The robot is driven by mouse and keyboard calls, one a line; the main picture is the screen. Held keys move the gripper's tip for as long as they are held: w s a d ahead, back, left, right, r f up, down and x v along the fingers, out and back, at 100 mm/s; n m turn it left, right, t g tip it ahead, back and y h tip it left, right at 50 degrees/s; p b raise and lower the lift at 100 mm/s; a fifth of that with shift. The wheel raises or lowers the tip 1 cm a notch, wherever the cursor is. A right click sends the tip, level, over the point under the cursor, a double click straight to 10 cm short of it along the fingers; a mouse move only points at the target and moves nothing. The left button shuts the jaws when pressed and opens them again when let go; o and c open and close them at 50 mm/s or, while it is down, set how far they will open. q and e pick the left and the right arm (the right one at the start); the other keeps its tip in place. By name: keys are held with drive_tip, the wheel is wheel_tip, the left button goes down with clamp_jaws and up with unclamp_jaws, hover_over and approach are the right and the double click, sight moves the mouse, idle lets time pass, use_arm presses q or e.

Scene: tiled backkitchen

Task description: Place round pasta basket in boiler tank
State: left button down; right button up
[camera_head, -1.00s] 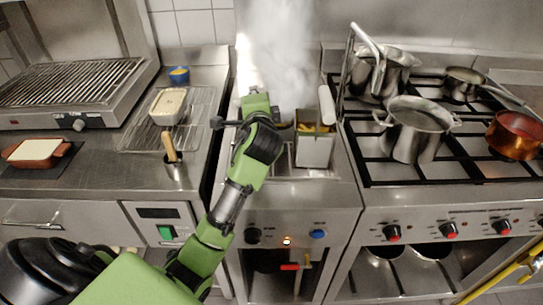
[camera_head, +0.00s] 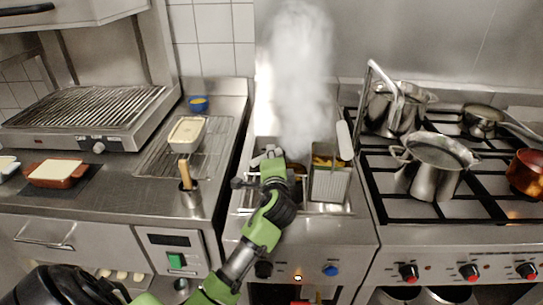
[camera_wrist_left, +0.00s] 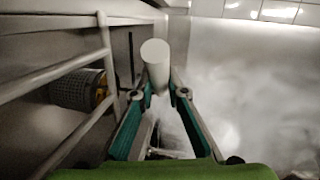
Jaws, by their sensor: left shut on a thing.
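My left gripper (camera_head: 268,160) is over the boiler (camera_head: 345,240), at the left part of its tank opening. In the left wrist view the gripper (camera_wrist_left: 158,95) is shut on a white cylindrical handle (camera_wrist_left: 155,55). A rectangular mesh basket (camera_head: 328,187) with yellow contents and a white handle (camera_head: 344,141) stands at the right of the tank. My right gripper is not in view.
Steam (camera_head: 300,75) rises from the boiler. A stove (camera_head: 455,212) with several pots, including a large steel pot (camera_head: 435,165), stands to the right. The left counter holds a utensil cup (camera_head: 191,198), a white container (camera_head: 187,133) and a grill (camera_head: 90,115).

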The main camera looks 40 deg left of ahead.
use_arm(q)
drive_tip(key=c, duration=2)
unclamp_jaws()
drive_tip(key=shift+r, duration=0.15)
drive_tip(key=v, duration=1.2)
drive_tip(key=shift+b, duration=0.3)
